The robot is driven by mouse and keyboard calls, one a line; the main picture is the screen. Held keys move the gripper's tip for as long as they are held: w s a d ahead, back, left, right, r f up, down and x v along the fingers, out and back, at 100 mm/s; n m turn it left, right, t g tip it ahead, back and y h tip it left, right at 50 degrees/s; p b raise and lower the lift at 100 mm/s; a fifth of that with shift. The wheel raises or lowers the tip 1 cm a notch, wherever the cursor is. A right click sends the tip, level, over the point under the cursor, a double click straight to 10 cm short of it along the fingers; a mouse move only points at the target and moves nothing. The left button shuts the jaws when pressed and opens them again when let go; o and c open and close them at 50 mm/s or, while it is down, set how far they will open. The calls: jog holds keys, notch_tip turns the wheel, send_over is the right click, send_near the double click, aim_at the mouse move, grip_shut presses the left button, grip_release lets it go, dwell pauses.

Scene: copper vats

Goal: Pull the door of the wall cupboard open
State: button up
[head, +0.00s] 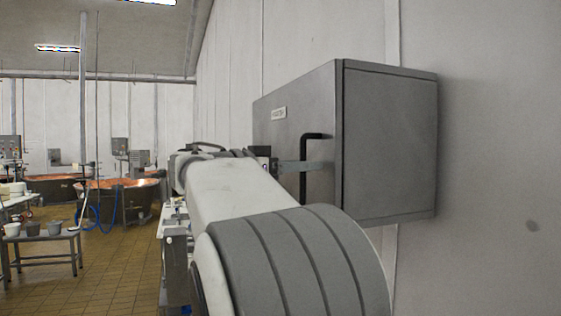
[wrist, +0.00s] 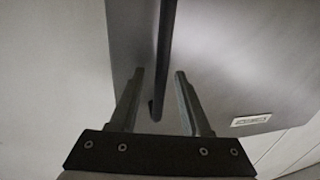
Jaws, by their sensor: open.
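The grey wall cupboard (head: 388,145) hangs on the right wall in the head view. Its door (head: 275,130) faces left, carries a small label and looks shut. A black bar handle (head: 304,180) stands upright on the door; it also shows in the wrist view as a dark bar (wrist: 167,35). My gripper (head: 328,167) is open at the handle, its fingers reaching toward the door. In the wrist view my gripper (wrist: 159,74) has one finger on each side of the bar, with a gap on both sides. My arm hides part of the door's lower area.
The pale wall (head: 490,180) runs along the right, close beside the cupboard. At the left, a small table (head: 45,240) holds several pots. Copper vats (head: 118,205) stand farther back.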

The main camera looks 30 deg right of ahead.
jog(key=shift+d, duration=0.1)
grip_shut()
dwell(1.4)
